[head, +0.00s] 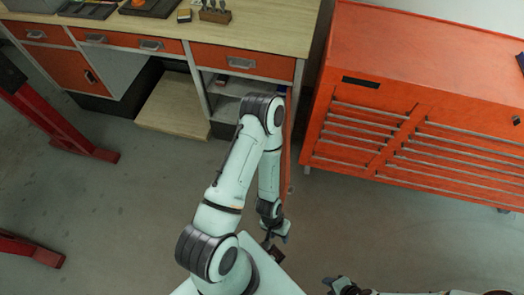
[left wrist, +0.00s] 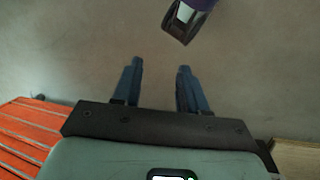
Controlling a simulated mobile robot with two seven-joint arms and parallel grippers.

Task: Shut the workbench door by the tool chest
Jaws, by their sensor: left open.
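The orange workbench door (head: 286,160) beside the tool chest stands open in the head view. It is seen nearly edge-on, swung out from the bench's right end, and my left arm hides part of it. The shelved compartment (head: 228,86) shows to its left. My left gripper (head: 274,238) is near the door's outer end, toward the bottom of the picture; I cannot tell whether they touch. In the left wrist view its two blue fingers (left wrist: 158,72) are apart with only floor between them. My right gripper (head: 340,286) is partly in view at the bottom edge, and its jaws are unclear.
The orange tool chest (head: 345,130) stands right of the door, with a narrow floor gap between. The workbench top (head: 270,30) is at the upper left. A red stand (head: 55,120) is at the far left. Grey floor (head: 130,210) is clear left of my arm.

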